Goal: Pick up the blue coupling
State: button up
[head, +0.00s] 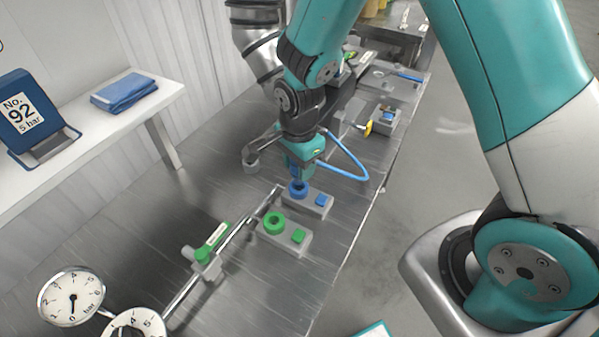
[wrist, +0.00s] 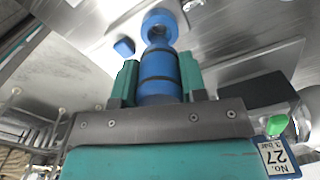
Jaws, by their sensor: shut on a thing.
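The blue coupling (wrist: 158,72) is a blue cylinder with black bands. In the wrist view it sits between the two teal fingers of my gripper (wrist: 158,82), which is shut on it. Its narrow end points at a blue ring (wrist: 160,20); I cannot tell whether it is inside the ring or just above it. In the head view my gripper (head: 303,162) points down over the blue ring (head: 298,188) on a grey block (head: 312,208). The coupling is mostly hidden there by the gripper.
A second block with a green ring (head: 274,222) stands nearer on the metal bench. A rail with a green-handled part (head: 212,242) lies left of it. Gauges (head: 72,297) stand at front left. A blue hose (head: 350,165) curves right of my gripper.

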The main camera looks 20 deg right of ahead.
notch_tip(320, 180, up, 16)
jog(key=b, duration=0.2)
notch_tip(320, 180, down, 15)
jog(key=b, duration=0.9)
jog(key=shift+r, duration=0.15)
jog(key=w+a+f+p, duration=0.1)
jog(key=w+a+p, duration=0.3)
jog(key=w, duration=1)
jog(key=a, duration=0.3)
jog(key=shift+w+a+f+p, duration=0.2)
jog(key=shift+f+p, duration=0.1)
jog(key=shift+f, duration=0.05)
jog(key=shift+f+b, duration=0.55)
jog(key=shift+f, duration=0.8)
dwell(0.7)
jog(key=shift+f, duration=0.35)
jog(key=shift+f+b, duration=0.45)
jog(key=shift+f, duration=0.3)
